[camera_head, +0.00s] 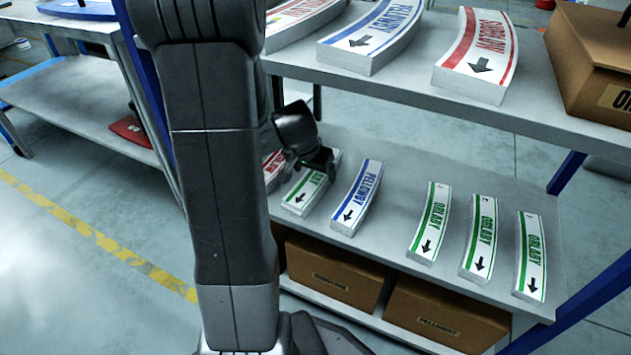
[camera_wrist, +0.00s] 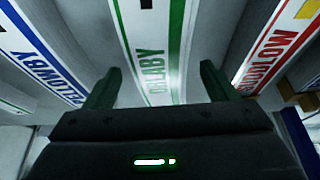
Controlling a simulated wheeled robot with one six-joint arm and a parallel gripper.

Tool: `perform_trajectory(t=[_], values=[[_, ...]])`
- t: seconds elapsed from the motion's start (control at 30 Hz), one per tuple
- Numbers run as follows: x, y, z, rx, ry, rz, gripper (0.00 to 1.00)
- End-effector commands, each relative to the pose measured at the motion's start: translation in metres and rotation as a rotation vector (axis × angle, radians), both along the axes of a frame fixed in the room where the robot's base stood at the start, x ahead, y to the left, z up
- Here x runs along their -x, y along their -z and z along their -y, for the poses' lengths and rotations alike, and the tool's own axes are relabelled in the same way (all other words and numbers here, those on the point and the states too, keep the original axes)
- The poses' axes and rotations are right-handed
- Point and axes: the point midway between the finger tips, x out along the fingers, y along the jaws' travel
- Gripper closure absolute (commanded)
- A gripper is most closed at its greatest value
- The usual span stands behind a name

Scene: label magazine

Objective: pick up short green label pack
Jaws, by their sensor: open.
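The short green label pack (camera_head: 307,193), white with green stripes, lies on the middle shelf board, its upper end partly hidden by my gripper (camera_head: 318,162). In the wrist view the green pack (camera_wrist: 158,50) runs up the centre, lined up with the gap between the two fingers of my gripper (camera_wrist: 160,80). The fingers stand apart with nothing held; I cannot tell how far above the pack they are. Three more green packs (camera_head: 430,222) (camera_head: 480,238) (camera_head: 531,256) lie to the right on the same board.
A blue pack (camera_head: 356,197) lies close right of the green one; a red pack (camera_head: 273,168) lies close left, partly hidden by my arm. Larger packs (camera_head: 478,55) and a cardboard box (camera_head: 590,60) sit on the upper shelf board (camera_head: 420,90), which overhangs. Boxes (camera_head: 332,272) stand below.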

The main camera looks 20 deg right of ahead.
Motion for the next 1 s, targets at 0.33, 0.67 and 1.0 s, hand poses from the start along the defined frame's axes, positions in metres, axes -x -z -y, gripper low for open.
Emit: perform_trajectory(t=[0.33, 0.67, 1.0], values=[[-0.007, 0.031, 0.011, 0.0, 0.0, 0.001, 0.21], [-0.007, 0.031, 0.011, -0.001, 0.0, 0.001, 0.66], [-0.007, 0.029, 0.011, 0.0, 0.0, 0.001, 0.78]])
